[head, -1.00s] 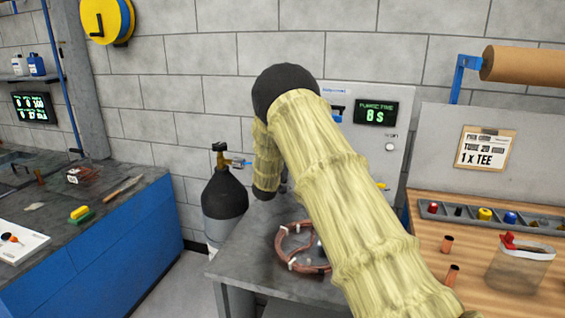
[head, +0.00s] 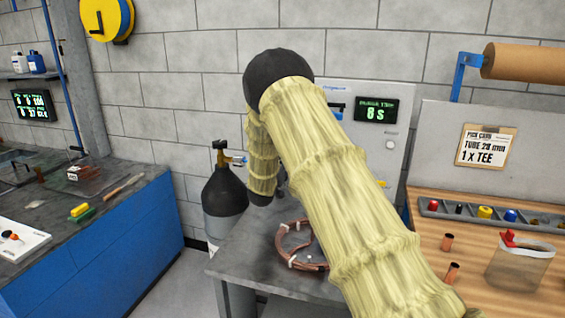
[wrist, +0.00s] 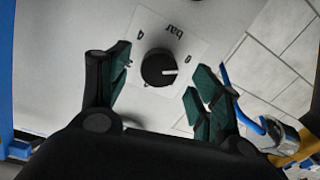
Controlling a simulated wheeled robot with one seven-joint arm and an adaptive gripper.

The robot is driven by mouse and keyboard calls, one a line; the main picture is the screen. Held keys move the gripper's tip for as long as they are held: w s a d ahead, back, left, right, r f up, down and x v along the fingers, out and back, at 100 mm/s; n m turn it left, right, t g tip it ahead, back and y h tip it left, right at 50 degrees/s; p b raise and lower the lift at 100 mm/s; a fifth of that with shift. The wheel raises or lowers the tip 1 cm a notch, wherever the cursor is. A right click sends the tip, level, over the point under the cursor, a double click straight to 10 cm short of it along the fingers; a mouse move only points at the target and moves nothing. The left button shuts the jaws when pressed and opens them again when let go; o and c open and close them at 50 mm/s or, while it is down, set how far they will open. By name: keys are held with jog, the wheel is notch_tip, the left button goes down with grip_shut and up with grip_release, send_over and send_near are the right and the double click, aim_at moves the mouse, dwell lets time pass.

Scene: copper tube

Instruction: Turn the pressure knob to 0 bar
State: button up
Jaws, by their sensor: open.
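The pressure knob (wrist: 158,68) is a round black knob with a white pointer line, on a light plate marked "bar" and with numbers, in the wrist view. Its pointer points to the right in that view. My gripper (wrist: 162,85) is open, with one green-padded finger on each side of the knob and a gap to it on both sides. I cannot tell how far the fingertips are from the panel. In the head view my arm hides the knob and the gripper. The grey panel (head: 393,110) behind the arm has a green display reading 8 s.
A dark gas cylinder (head: 224,192) stands left of the grey table (head: 245,260). A copper coil (head: 290,245) lies on that table. A blue hose (wrist: 238,88) and a metal fitting (wrist: 283,137) are right of my gripper in the wrist view.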

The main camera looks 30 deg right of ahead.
jog(key=v, duration=0.7)
jog(key=shift+s+a, duration=0.2)
jog(key=shift+s, duration=0.05)
jog(key=shift+f, duration=0.1)
